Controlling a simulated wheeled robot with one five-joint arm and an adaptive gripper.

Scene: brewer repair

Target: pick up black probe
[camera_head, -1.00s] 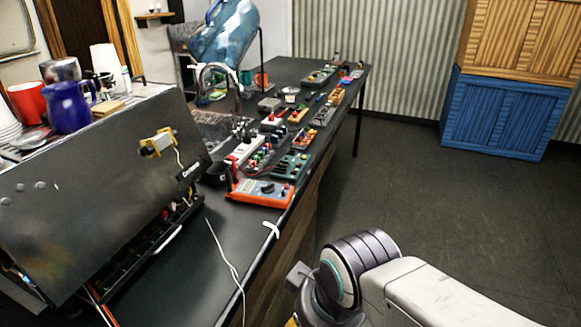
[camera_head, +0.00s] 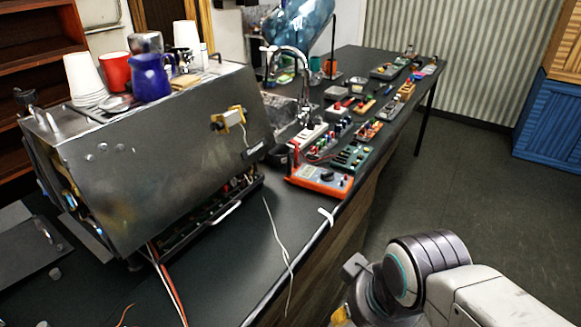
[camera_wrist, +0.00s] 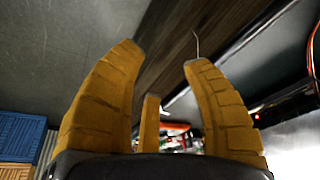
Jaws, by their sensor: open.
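I cannot make out the black probe for certain in either view. An orange multimeter (camera_head: 320,179) lies on the dark counter, with a red probe (camera_head: 295,154) standing at its left end. My gripper (camera_wrist: 162,58) shows in the wrist view with its yellow fingers spread and nothing between them. It is beside the counter's wooden side panel. In the head view only a small yellow part of it shows at the bottom edge, below my arm; the rest is hidden or out of frame.
An opened steel brewer (camera_head: 165,150) stands on the counter (camera_head: 235,262), with cups and a blue pitcher (camera_head: 151,77) on top. A white cable (camera_head: 280,240) lies in front. Several small devices line the counter behind the multimeter. The floor (camera_head: 440,200) on the right is clear.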

